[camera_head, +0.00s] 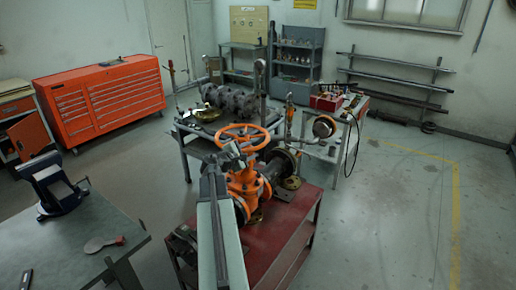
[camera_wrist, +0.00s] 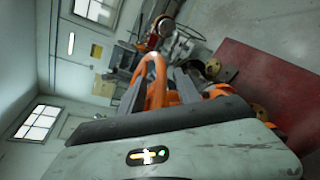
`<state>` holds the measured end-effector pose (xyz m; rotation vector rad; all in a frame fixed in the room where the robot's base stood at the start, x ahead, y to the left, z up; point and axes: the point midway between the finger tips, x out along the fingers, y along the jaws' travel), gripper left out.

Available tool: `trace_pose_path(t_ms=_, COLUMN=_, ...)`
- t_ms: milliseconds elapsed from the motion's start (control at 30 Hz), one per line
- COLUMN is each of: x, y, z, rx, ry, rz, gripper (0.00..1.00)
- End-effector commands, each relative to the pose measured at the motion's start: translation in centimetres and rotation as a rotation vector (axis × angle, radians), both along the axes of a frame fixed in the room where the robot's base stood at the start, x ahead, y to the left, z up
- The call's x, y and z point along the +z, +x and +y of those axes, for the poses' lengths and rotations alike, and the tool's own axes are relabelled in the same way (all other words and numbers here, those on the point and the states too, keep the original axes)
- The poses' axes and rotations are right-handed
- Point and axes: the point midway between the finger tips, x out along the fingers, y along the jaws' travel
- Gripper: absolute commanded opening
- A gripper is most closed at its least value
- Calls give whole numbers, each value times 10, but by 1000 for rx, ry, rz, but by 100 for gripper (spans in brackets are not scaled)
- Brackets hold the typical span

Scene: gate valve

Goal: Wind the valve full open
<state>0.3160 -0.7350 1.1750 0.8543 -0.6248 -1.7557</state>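The orange gate valve (camera_head: 244,184) stands upright on a red bench, its round orange handwheel (camera_head: 259,131) on top. In the wrist view the handwheel (camera_wrist: 155,72) is seen close up and steeply slanted. My gripper (camera_head: 233,150) is at the near side of the wheel. In the wrist view the two dark fingers of my gripper (camera_wrist: 160,88) stand apart, with part of the wheel rim between them. I see no clear clamping on the rim. Contact with the wheel cannot be told. My arm hides part of the valve body and the near rim.
The red bench (camera_head: 283,232) carries the valve. A workbench with a vise (camera_head: 50,185) is at left. Floor (camera_head: 395,220) on the right is free.

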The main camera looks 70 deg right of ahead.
Motion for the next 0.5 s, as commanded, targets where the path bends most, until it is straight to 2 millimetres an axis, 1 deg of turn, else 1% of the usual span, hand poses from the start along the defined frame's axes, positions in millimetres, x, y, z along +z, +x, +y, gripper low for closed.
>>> trace_pose_path(t_ms=33, x=-4, y=-1, z=-10, rx=-2, ry=0, rz=-1, gripper=40)
trace_pose_path(t_ms=200, x=-13, y=-8, z=-41, rx=-3, ry=0, rz=0, gripper=40)
trace_pose_path(t_ms=300, x=-17, y=-12, z=-56, rx=-3, ry=0, rz=-1, gripper=40)
trace_pose_path(t_ms=400, x=-17, y=-13, z=-61, rx=-1, ry=0, rz=-2, gripper=40)
trace_pose_path(t_ms=500, x=-17, y=-14, z=-61, rx=-1, ry=0, rz=-2, gripper=40)
